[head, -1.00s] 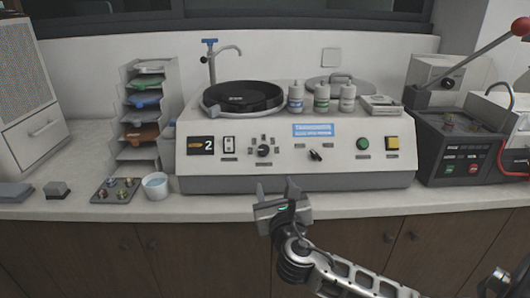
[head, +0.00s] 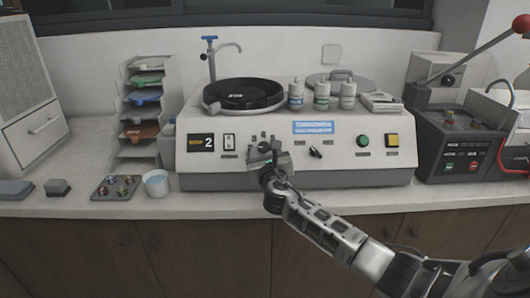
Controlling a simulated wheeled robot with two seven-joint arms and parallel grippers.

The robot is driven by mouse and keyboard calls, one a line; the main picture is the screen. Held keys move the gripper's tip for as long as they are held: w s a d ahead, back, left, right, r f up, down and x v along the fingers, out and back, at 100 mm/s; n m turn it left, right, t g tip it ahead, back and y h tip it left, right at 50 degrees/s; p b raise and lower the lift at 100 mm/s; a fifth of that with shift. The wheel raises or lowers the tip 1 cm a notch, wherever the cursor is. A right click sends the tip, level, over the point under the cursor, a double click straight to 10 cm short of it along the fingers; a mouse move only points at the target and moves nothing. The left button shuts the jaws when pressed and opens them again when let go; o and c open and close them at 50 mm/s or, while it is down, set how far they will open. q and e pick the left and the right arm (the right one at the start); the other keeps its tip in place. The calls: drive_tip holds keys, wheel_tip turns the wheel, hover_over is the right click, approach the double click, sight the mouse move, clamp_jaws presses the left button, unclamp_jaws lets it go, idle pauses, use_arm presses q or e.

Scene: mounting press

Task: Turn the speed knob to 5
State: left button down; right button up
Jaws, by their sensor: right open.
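The speed knob (head: 264,147) is a small dark dial on the white front panel of the polishing machine (head: 350,172), with small marks around it. My right gripper (head: 266,153) is open in front of the knob and hides most of it and its lower marks. I cannot tell whether the fingers touch the knob. A display (head: 201,143) left of the knob reads 2. My left gripper is not in view.
A rocker switch (head: 229,142) sits left of the knob. A white cup (head: 156,183) and a parts tray (head: 116,187) stand at the left.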

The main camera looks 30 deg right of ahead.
drive_tip(key=c, duration=1)
